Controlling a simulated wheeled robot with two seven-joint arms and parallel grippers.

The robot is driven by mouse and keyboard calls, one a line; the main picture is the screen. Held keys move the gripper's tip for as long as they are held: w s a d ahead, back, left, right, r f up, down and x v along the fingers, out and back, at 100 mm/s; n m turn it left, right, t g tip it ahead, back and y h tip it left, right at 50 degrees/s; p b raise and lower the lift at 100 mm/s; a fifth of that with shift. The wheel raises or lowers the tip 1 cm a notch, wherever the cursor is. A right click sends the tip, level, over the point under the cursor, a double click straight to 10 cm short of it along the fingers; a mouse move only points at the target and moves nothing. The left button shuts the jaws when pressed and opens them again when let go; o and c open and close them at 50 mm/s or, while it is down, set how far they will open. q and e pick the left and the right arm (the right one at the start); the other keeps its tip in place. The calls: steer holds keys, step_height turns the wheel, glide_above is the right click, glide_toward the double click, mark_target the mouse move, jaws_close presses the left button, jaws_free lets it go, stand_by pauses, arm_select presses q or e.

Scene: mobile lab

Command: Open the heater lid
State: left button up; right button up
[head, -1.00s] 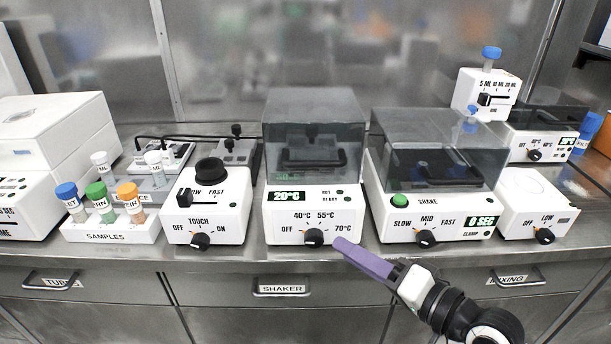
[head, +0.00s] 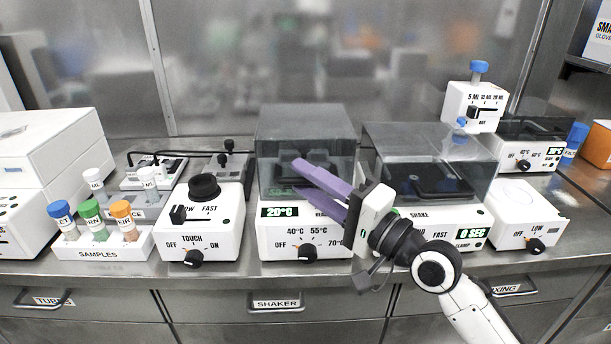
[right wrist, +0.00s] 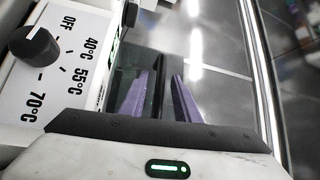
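The heater (head: 305,242) is a white box with a green 20°C display and a temperature dial, in the middle of the bench in the head view. Its smoky see-through lid (head: 305,125) is closed. My right gripper (head: 297,178) is in front of the lid, its two purple fingers apart. They cover the lid's front, where the handle showed earlier. In the right wrist view the right gripper (right wrist: 160,85) has a dark upright strip between its fingers; I cannot tell whether they touch it. The heater dial (right wrist: 35,46) shows at the left there. My left gripper is not in view.
The shaker (head: 430,215), with its own smoky lid, stands close to the heater's right, behind my right arm. A touch mixer (head: 213,225) stands to the left, next to a samples rack (head: 100,245). The heater has little side room; the space in front of the bench is free.

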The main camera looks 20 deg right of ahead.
steer(key=shift+w+a, duration=0.2)
steer(key=shift+w, duration=0.1)
jaws_close()
